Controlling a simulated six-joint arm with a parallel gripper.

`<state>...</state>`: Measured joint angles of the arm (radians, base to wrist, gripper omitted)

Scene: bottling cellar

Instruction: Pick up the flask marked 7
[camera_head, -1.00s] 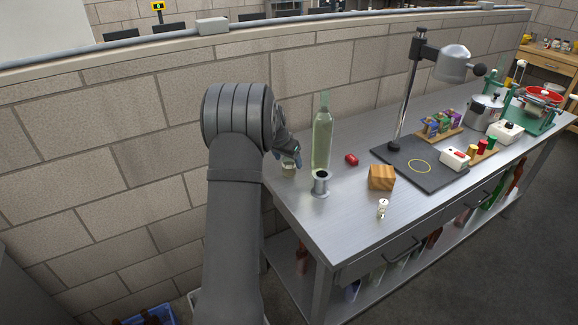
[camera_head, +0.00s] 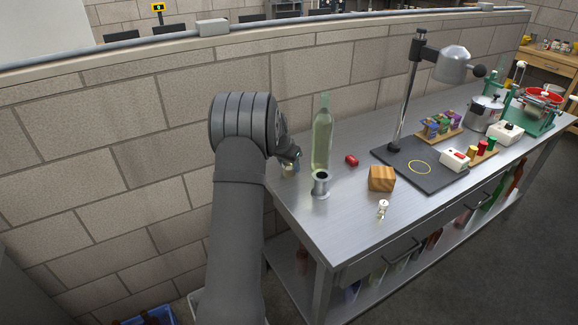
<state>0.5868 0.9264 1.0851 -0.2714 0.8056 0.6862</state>
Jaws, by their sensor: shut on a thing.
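A small clear flask (camera_head: 288,171) with pale contents is at the left end of the steel bench. Its upper part is hidden by my gripper (camera_head: 295,159), and no number can be read on it. My gripper is shut on this flask from above. I cannot tell whether the flask touches the bench top. A tall pale-green bottle (camera_head: 321,140) stands upright close to the right of my gripper.
A metal spool-like cup (camera_head: 320,186) stands in front of the bottle. A red piece (camera_head: 351,160), a wooden block (camera_head: 381,178) and a small white figure (camera_head: 383,208) are to the right. A black stand base (camera_head: 437,178) lies beyond. The block wall (camera_head: 130,170) runs behind the bench.

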